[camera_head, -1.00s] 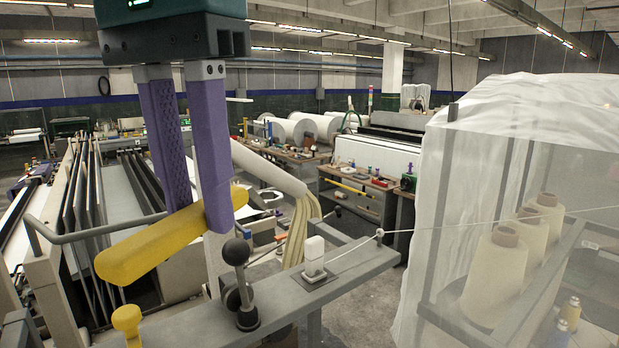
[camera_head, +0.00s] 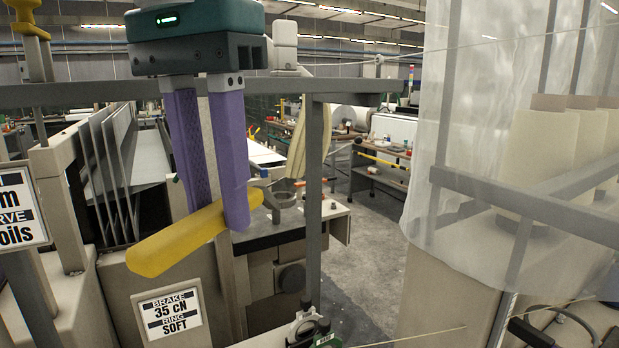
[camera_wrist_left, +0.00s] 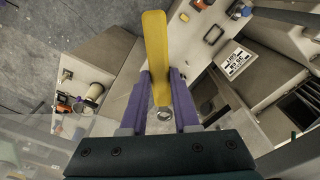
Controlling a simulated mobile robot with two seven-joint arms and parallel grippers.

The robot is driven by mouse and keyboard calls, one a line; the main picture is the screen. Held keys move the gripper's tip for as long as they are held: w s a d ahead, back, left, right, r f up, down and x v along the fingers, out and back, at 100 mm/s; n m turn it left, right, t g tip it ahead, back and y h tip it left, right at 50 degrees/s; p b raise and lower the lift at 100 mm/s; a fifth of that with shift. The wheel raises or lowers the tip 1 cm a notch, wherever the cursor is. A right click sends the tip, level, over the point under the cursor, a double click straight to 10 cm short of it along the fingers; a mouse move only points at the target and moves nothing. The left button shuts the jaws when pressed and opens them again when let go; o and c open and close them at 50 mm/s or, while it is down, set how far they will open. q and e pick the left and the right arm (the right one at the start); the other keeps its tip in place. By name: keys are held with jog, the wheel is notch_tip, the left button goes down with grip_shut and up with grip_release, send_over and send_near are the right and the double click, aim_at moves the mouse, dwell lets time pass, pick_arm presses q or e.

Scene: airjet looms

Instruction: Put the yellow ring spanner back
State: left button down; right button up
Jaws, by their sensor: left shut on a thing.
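My left gripper (camera_head: 208,208) hangs in the left half of the head view, its two purple fingers shut on the yellow ring spanner (camera_head: 170,244). The spanner's thick yellow handle slants down to the left, held in the air in front of the loom. The spanner's grip area is partly hidden by the fingers. My right gripper is not in view.
A grey rail (camera_head: 75,95) crosses behind the gripper, with an upright post (camera_head: 317,190) to its right. A beige loom body with a "BRAKE 35 CN" sign (camera_head: 168,312) stands below. A white-draped creel frame (camera_head: 440,130) with yarn cones fills the right. Floor (camera_head: 372,240) shows between.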

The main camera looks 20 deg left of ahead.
pick_arm(q)
jog(key=w+f+m+b, duration=0.2)
jog(key=w+f+b, duration=0.2)
jog(key=f, duration=0.6)
jog(key=w+f+m+b, duration=0.1)
jog(key=w+f+b, duration=0.4)
jog(key=f, duration=0.5)
jog(key=s+a+f+m+b, duration=0.1)
jog(key=a+f, duration=0.3)
jog(key=f, duration=0.6)
jog(key=s+a+f+m+b, duration=0.2)
jog(key=a+f+m, duration=0.1)
jog(key=f, duration=0.8)
jog(key=shift+s+a+m+h, duration=0.3)
jog(key=shift+s+a, duration=0.1)
jog(key=shift+a, duration=0.05)
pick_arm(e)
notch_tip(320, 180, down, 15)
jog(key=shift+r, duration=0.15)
pick_arm(q)
jog(key=shift+r, duration=0.1)
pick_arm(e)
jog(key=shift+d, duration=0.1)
